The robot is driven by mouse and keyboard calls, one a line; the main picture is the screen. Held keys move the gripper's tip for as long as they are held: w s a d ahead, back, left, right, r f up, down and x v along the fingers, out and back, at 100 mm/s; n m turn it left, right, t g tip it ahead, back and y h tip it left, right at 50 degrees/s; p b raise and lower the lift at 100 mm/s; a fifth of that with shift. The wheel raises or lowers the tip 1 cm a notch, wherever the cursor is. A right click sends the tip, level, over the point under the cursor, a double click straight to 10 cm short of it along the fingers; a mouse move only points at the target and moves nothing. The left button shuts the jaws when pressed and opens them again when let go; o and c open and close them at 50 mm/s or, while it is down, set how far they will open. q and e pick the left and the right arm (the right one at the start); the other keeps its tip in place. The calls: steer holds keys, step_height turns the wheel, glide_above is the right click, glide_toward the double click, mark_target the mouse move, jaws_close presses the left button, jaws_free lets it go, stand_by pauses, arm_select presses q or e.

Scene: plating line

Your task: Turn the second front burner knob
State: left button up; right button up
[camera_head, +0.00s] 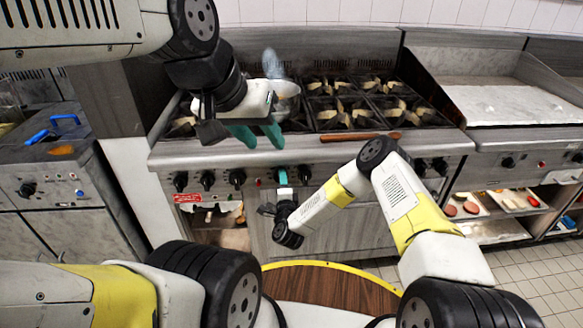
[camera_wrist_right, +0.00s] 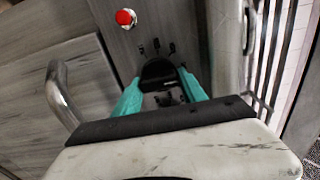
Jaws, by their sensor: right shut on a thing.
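The stove's front panel (camera_head: 330,167) carries a row of black burner knobs. My right gripper (camera_head: 282,177) is at this panel, just right of the left group of knobs, its teal fingers on either side of one black knob (camera_wrist_right: 158,70). In the right wrist view the gripper (camera_wrist_right: 160,88) is shut on that knob, which is partly hidden. I cannot tell the knob's turn angle. My left gripper (camera_head: 258,137) hangs above the stove's front edge, fingers apart and empty.
A red button (camera_wrist_right: 125,17) sits on the panel near the held knob. A metal handle bar (camera_wrist_right: 64,95) stands out at left in the wrist view. A brown wooden utensil (camera_head: 360,137) lies on the stove's front ledge. A griddle (camera_head: 520,102) stands at right.

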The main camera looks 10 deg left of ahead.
steer(key=shift+f, duration=0.1)
steer(key=o, duration=1.3)
steer(key=v, duration=0.8)
